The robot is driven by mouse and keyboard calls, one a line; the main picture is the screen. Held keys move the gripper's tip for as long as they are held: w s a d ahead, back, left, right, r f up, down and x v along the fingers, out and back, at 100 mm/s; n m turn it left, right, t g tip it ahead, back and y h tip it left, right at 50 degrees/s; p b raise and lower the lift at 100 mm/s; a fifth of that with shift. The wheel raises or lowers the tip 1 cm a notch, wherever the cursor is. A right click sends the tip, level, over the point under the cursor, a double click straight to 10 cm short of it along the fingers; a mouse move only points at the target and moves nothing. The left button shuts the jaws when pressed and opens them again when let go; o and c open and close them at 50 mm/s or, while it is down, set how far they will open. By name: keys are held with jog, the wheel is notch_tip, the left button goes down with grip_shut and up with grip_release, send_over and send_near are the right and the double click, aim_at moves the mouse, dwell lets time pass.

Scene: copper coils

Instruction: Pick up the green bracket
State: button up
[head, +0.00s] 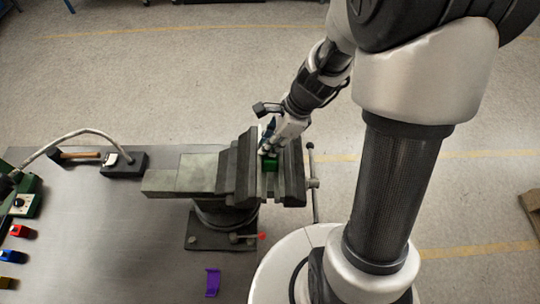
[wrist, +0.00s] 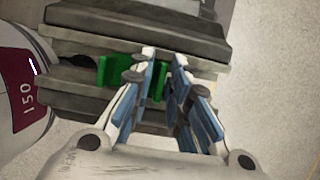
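The green bracket (head: 270,164) sits between the jaws of the grey vise (head: 187,174) on the bench. In the wrist view one part of the green bracket (wrist: 115,70) shows left of my left finger, and another green part shows between the two fingers. My gripper (head: 268,149) points down at the bracket from above. In the wrist view my gripper (wrist: 163,62) has its blue-padded fingers apart, on either side of that narrow green part. I cannot tell whether the pads touch it. The fingers hide the middle of the bracket.
A purple bracket (head: 212,282) lies on the bench (head: 120,230). Red (head: 22,231), blue (head: 12,256) and yellow pieces lie at the left edge. A hammer (head: 78,156) lies near a black block (head: 122,165) at the back. The vise handle (head: 313,183) stands at the right.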

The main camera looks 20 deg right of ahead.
grip_shut()
dwell(0.7)
notch_tip(320, 180, up, 23)
jog(key=p, duration=0.8)
jog(key=shift+f, duration=0.1)
